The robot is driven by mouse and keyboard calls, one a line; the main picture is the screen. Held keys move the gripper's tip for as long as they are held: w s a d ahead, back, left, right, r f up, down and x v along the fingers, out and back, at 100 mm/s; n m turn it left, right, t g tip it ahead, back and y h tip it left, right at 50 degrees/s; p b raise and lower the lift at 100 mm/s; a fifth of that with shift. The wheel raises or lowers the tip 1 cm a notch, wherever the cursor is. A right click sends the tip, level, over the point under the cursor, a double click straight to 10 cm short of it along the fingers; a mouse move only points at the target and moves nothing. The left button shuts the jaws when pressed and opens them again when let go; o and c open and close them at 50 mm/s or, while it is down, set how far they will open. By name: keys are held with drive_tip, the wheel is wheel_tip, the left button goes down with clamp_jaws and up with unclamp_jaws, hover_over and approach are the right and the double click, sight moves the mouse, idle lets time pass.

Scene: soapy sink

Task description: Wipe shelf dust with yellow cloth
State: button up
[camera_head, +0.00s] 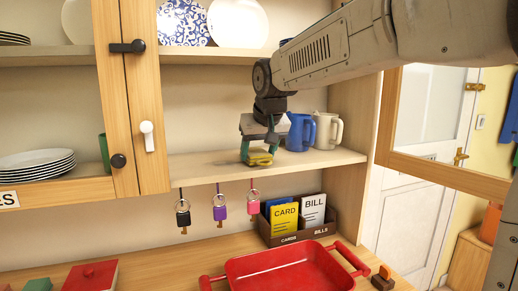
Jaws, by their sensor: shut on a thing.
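The yellow cloth (260,159) is a small folded pad between the fingers of my gripper (258,155). My gripper points down and is shut on the cloth, just over the lower cupboard shelf (320,158). The cloth looks to be at or very near the shelf surface; I cannot tell if it touches. A greyish dust smudge (225,158) shows on the shelf to the left of the cloth. Any dust under or behind the gripper is hidden.
Keys (219,207) hang below the shelf edge. An open glazed door (440,165) is at right, a door frame (145,95) at left. A red tray (290,270) sits below.

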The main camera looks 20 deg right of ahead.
sight(221, 167)
drive_tip(key=shift+f, duration=0.15)
drive_tip(key=shift+a, duration=7.3)
drive_tip(key=shift+d+f, duration=0.25)
drive_tip(key=shift+d, duration=0.95)
drive_tip(key=shift+d+f, duration=0.2)
drive_tip(key=shift+d, duration=0.95)
drive_tip(key=shift+c, duration=0.3)
drive_tip(key=shift+d+r, duration=0.15)
drive_tip(key=shift+d, duration=2.65)
drive_tip(key=shift+d+r, duration=0.15)
drive_tip(key=shift+d, duration=0.95)
drive_tip(key=shift+d+r, duration=0.15)
drive_tip(key=shift+d, duration=0.95)
drive_tip(key=shift+r, duration=0.1)
